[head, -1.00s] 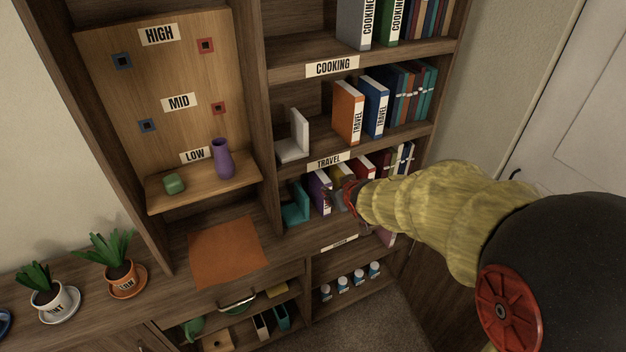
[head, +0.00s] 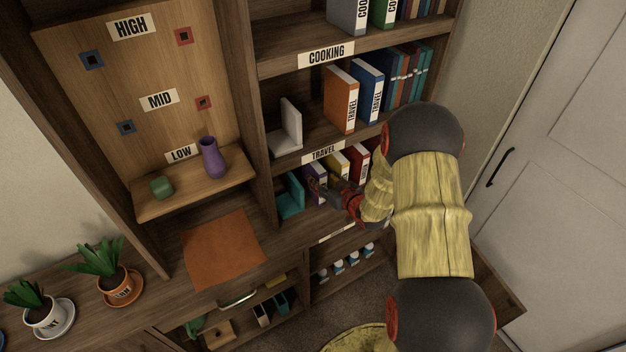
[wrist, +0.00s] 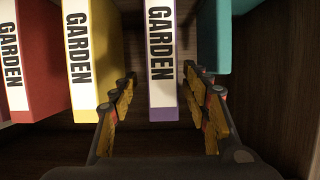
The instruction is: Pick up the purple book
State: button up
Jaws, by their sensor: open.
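The purple book (head: 317,190) stands on the shelf under the TRAVEL label, between a teal bookend and a yellow book. In the wrist view the purple book (wrist: 162,75) shows its white spine marked GARDEN, with purple at its edges. My gripper (wrist: 160,88) is open, with one finger on each side of the purple book's lower part. The left finger is in the gap beside the yellow book; the right finger is in front of the teal bookend. Whether either finger touches the purple book I cannot tell. In the head view my gripper (head: 333,188) is at this shelf and partly covers the books.
The yellow book (wrist: 92,60) and a red book (wrist: 38,65) stand left of it in the wrist view. The teal bookend (wrist: 217,40) is close on the right. Above, a shelf holds an orange book (head: 341,98) and a blue book (head: 368,90).

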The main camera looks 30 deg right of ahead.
jog(key=shift+w, duration=0.45)
jog(key=x, duration=0.2)
jog(key=r+b+x, duration=0.1)
jog(key=x, duration=0.1)
jog(key=shift+w+a, duration=0.15)
jog(key=shift+c, duration=0.3)
jog(key=c, duration=1.1)
grip_shut()
